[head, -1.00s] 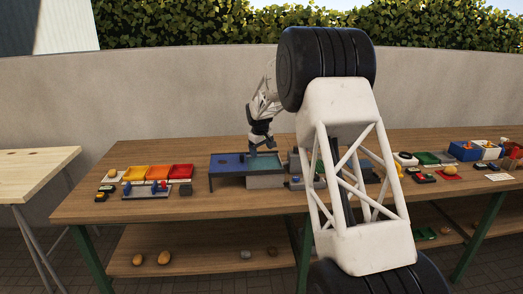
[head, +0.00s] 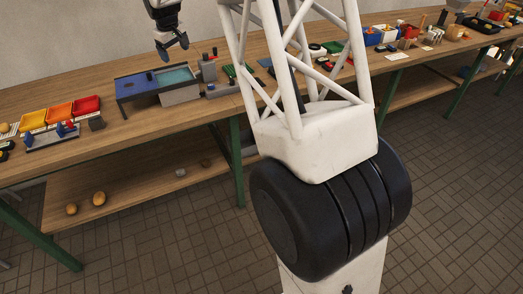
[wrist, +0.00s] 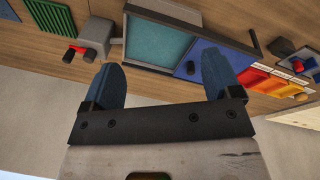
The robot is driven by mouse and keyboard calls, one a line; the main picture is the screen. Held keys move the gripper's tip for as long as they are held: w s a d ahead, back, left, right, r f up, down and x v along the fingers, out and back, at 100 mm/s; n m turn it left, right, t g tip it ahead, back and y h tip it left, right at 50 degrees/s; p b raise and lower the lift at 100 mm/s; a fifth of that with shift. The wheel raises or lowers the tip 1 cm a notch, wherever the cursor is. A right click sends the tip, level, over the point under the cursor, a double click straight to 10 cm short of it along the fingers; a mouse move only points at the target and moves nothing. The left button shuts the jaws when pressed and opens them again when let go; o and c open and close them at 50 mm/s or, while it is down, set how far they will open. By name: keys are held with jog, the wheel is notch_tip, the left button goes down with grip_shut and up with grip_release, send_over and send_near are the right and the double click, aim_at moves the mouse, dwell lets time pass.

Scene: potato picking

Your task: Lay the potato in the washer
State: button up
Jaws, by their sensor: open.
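The washer, a blue tray (head: 130,88) with a teal basin (head: 180,77), stands on the long wooden table. The teal basin also shows in the wrist view (wrist: 160,45), and I see no potato in it. My gripper (head: 173,47) is above the washer in the head view, its fingers spread. In the wrist view the two blue fingers of my gripper (wrist: 164,82) are wide apart with nothing between them. A potato (head: 4,127) lies at the left edge of the head view. Two more potatoes (head: 99,198) (head: 71,209) lie on the lower shelf.
Yellow, orange and red trays (head: 58,112) stand left of the washer. A grey block with a knob (head: 208,70) stands at the washer's right. A small dark blue peg (head: 150,76) stands on the blue part. Bare table (head: 120,125) lies in front.

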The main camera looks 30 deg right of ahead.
jog(key=s+d+r+m, duration=0.1)
jog(key=s+r, duration=0.3)
jog(key=s, duration=0.5)
jog(key=s+d+r+m, duration=0.1)
jog(key=s+r, duration=0.3)
jog(key=s, duration=0.5)
jog(key=s+d+f+m, duration=0.1)
jog(key=s+f, duration=0.1)
jog(key=s, duration=1.9)
jog(key=s+d+f+m, duration=0.1)
jog(key=s+f+m, duration=0.1)
jog(key=s, duration=1.9)
jog(key=shift+d+f+m+y, duration=0.2)
jog(key=shift+f+m+y, duration=0.1)
jog(key=shift+f, duration=0.55)
jog(key=shift+s, duration=0.1)
